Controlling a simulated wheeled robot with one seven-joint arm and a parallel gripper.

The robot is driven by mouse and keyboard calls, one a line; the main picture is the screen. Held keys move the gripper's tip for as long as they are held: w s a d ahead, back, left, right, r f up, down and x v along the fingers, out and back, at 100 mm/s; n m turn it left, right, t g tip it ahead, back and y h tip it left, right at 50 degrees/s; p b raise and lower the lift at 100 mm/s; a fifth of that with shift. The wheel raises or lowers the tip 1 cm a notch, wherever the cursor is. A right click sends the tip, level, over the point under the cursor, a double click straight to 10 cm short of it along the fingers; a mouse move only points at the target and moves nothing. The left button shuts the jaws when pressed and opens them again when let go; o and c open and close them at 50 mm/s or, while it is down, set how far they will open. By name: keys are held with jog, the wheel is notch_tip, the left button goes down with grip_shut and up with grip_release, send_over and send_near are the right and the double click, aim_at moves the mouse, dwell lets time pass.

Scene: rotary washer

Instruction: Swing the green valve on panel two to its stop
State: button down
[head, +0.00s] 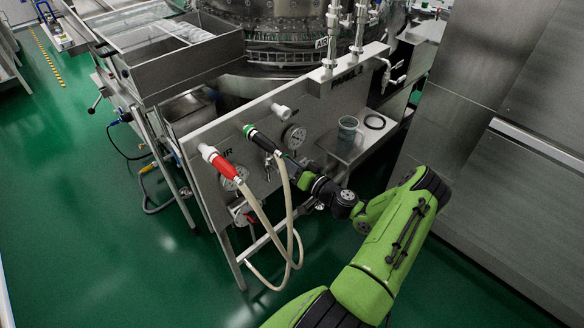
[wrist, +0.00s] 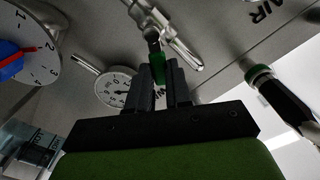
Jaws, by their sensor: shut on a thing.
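The green valve handle (wrist: 158,66) shows in the wrist view, on the end of a dark lever below a metal valve body (wrist: 168,32). My gripper (wrist: 160,84) is shut on this green handle, one finger on each side of it. In the head view my gripper (head: 293,166) reaches the front of the grey panel (head: 222,137) from the right, and the handle cannot be made out there.
A red hose fitting (head: 226,168) and a black fitting with a green ring (head: 262,140) stick out of the panel, with pale hoses hanging below. A gauge (head: 293,136) sits close to my gripper. A shelf with a beaker (head: 347,129) is at the right. Green floor is clear at front left.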

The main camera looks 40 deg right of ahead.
jog(key=n+b, duration=0.2)
jog(key=a+n+b, duration=0.1)
jog(key=n+b, duration=0.1)
jog(key=b, duration=0.1)
jog(key=a+n+b, duration=0.1)
jog(key=n+b, duration=0.2)
jog(key=shift+a+r, duration=0.25)
jog(key=shift+r+b, duration=0.1)
jog(key=shift+b, duration=0.2)
jog(key=c, duration=1)
grip_release()
jog(key=shift+c, duration=0.2)
jog(key=shift+s, duration=0.1)
jog(key=s, duration=1.5)
jog(key=shift+s+d+p, duration=0.2)
jog(key=shift+s+p, duration=0.15)
